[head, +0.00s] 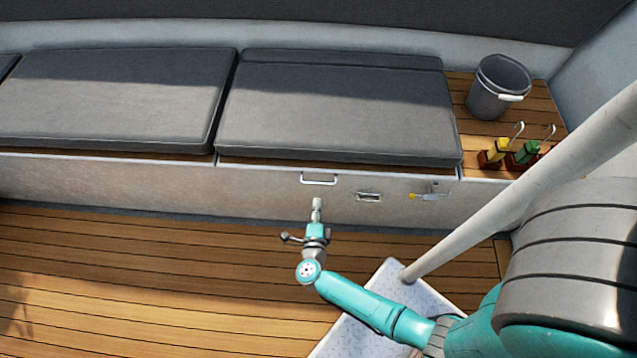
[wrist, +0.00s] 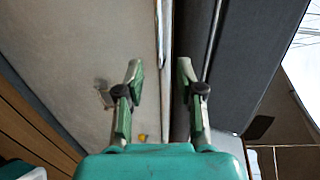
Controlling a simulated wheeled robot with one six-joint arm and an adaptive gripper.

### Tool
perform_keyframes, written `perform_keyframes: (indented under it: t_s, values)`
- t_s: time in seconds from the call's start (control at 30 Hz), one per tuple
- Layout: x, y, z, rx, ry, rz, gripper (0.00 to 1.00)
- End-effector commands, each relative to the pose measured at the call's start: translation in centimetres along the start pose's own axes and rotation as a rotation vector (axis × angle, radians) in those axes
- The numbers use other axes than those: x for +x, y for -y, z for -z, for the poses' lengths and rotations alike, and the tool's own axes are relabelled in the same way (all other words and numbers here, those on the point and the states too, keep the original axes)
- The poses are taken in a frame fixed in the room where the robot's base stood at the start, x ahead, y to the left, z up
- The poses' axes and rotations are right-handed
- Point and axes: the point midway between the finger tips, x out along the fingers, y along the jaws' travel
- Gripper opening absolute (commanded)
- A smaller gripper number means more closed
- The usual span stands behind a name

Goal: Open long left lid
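The long bench lid carries a grey cushion (head: 335,115) and lies closed on the bench. A silver bar handle (head: 318,179) sits at the lid's front edge, at the top of the pale bench front. My gripper (head: 317,204) is in front of the bench, just below the handle in the head view. In the wrist view my gripper (wrist: 160,68) is open and empty, its green fingers spread. The handle (wrist: 160,30) shows as a pale bar ahead, in line with the gap between the fingers. I cannot tell how far away it is.
A recessed latch (head: 368,197) and a yellow-tipped lever (head: 420,196) are on the bench front, right of the handle. A grey bucket (head: 498,88) and yellow and green handled items (head: 512,153) stand at the right end. A pale pole (head: 540,185) slants nearby. Wooden floor (head: 150,265) is clear at left.

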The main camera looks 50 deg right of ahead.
Motion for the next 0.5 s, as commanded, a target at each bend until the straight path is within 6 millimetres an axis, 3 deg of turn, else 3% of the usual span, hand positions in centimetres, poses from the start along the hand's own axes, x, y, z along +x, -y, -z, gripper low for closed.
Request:
perform_keyframes:
  t_s: [0.27,0.5]
  values:
    - [2.1,-0.2,0.0,0.010,-0.012,-0.007,0.37]
    - [5.6,-0.2,0.0,0.009,-0.012,-0.006,0.37]
